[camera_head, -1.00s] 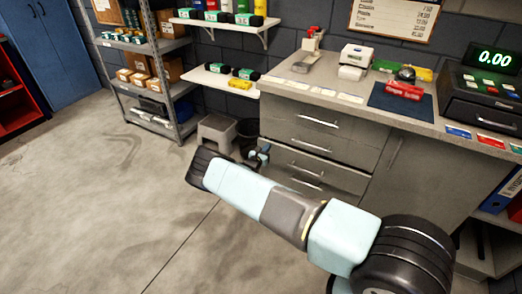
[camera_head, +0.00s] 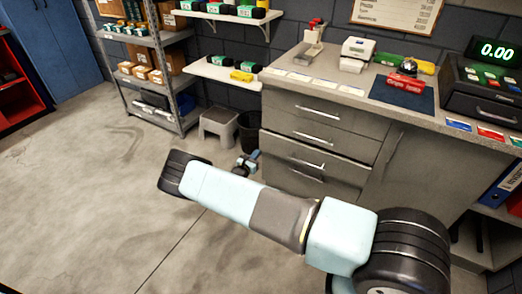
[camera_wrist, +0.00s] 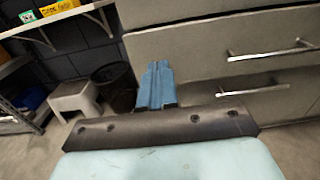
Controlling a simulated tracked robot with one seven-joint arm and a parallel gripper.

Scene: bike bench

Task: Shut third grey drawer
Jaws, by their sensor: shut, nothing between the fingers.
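The grey drawer unit (camera_head: 285,112) stands under the counter, its drawers stacked with bar handles. The third grey drawer (camera_head: 285,149) seems to stick out a little past the drawers above it; how far is hard to tell. My gripper (camera_head: 245,163) is shut and empty, low beside the left end of the drawer fronts, apart from the handles. In the wrist view my blue gripper fingers (camera_wrist: 157,85) are together in front of the left part of the drawers, with two bar handles to their right. My wrist hides the lower fronts there.
A grey step stool (camera_head: 218,128) and a black bin (camera_head: 249,133) stand left of the drawers. A metal shelf rack (camera_head: 182,120) is further left. The counter (camera_head: 290,82) carries a printer, a mat and a till. The floor at left is clear.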

